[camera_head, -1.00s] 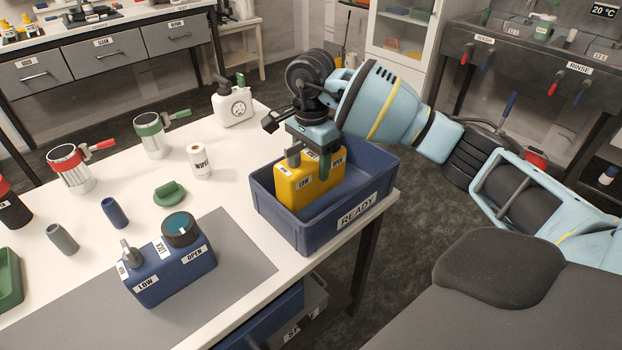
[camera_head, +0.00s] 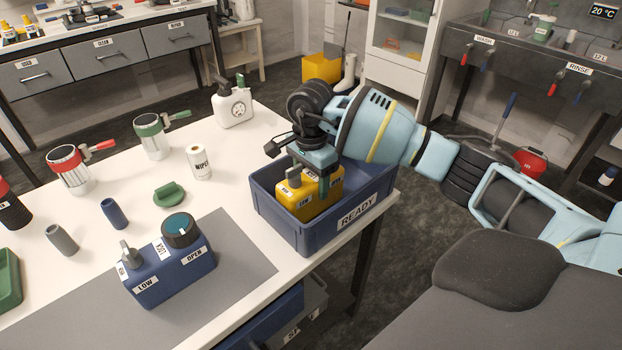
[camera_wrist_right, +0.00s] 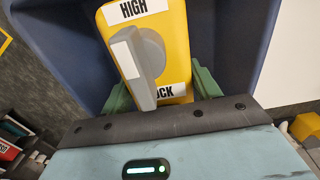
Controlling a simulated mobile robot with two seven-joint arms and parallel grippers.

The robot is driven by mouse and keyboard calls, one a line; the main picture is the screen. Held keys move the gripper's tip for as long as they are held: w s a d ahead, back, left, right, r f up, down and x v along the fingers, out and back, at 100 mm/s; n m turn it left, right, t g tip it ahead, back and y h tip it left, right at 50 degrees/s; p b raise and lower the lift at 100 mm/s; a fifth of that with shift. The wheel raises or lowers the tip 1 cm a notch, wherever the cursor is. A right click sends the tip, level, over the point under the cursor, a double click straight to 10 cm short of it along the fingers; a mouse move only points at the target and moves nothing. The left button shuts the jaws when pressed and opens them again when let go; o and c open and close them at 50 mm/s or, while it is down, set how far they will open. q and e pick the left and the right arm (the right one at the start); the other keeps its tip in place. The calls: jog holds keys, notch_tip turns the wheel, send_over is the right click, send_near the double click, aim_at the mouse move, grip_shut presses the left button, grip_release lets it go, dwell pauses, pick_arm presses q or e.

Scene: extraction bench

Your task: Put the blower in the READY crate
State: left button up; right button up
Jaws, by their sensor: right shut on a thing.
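The yellow blower (camera_head: 300,202) is inside the blue READY crate (camera_head: 285,228), on the table's right corner. My right gripper (camera_head: 310,178) reaches down over the crate and is shut on the blower's top part. In the right wrist view the blower (camera_wrist_right: 176,45) sits between the green fingers (camera_wrist_right: 160,92), with its grey knob and HIGH label showing. The crate walls hide the blower's lower part, so I cannot tell whether it touches the crate floor. My left gripper is not in view.
A blue unit with a teal-topped cap (camera_head: 170,275) stands on the grey mat (camera_head: 235,270), left of the crate. The crate's right part looks empty.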

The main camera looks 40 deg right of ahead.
jog(key=shift+f, duration=0.15)
jog(key=o, duration=1.2)
notch_tip(320, 180, up, 12)
jog(key=shift+r, duration=0.2)
